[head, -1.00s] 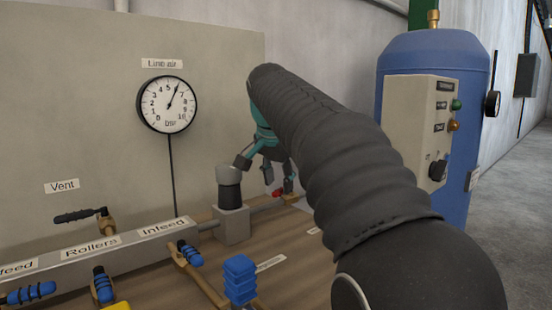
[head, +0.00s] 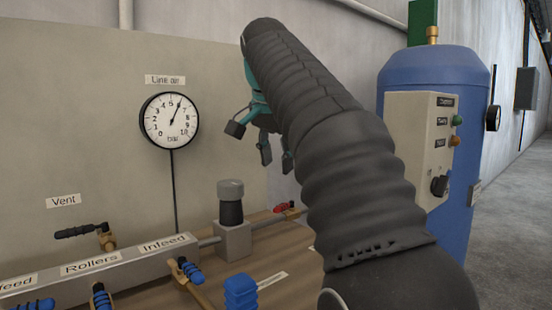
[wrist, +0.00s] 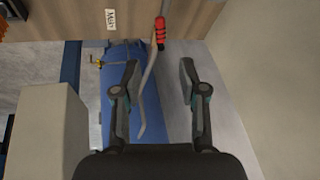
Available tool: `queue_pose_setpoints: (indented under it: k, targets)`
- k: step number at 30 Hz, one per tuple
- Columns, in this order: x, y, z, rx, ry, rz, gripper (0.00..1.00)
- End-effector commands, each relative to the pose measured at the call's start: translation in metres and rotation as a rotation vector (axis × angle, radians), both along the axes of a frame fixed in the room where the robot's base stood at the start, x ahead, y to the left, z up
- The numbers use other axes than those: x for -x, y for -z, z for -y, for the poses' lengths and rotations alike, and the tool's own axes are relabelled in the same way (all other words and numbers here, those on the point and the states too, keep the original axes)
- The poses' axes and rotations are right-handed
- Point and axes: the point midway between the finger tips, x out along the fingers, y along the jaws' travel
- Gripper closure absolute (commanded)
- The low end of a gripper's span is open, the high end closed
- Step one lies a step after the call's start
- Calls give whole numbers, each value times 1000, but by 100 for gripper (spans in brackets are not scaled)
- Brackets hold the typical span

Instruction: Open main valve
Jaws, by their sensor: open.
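The valve with the red handle (head: 284,207) sits at the right end of the board's pipe, partly behind my arm in the head view. In the wrist view its red handle (wrist: 160,33) is at the top, beyond my fingertips. A label that seems to read "Main" (wrist: 110,19) is left of it. My gripper (head: 262,142) is open and empty, above the red handle and apart from it. In the wrist view the fingers of my gripper (wrist: 159,68) are spread, with a thin grey hose or rod showing between them. How far the handle is turned is hard to tell.
A gauge (head: 169,121) on the back panel reads about 6. Left are the grey manifold (head: 125,268) and blue-handled valves. A grey filter unit (head: 232,238) stands left of the red handle. A blue tank (head: 462,88) with a control box (head: 408,125) stands at right.

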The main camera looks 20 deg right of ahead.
Motion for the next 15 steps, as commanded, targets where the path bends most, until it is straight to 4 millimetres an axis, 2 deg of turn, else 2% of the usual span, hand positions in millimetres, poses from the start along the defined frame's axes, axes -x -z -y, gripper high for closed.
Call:
queue_pose_setpoints:
  k: [1, 4, 5, 8, 15]
  targets:
    - [0, 0, 0, -2, 2, 0, 70]
    - [0, 1, 4, -30, 39, 4, 95]
    - [1, 2, 6, -49, 64, 5, 100]
    - [3, 4, 18, -155, 203, 17, 100]
    - [13, 7, 53, -539, 714, 23, 100]
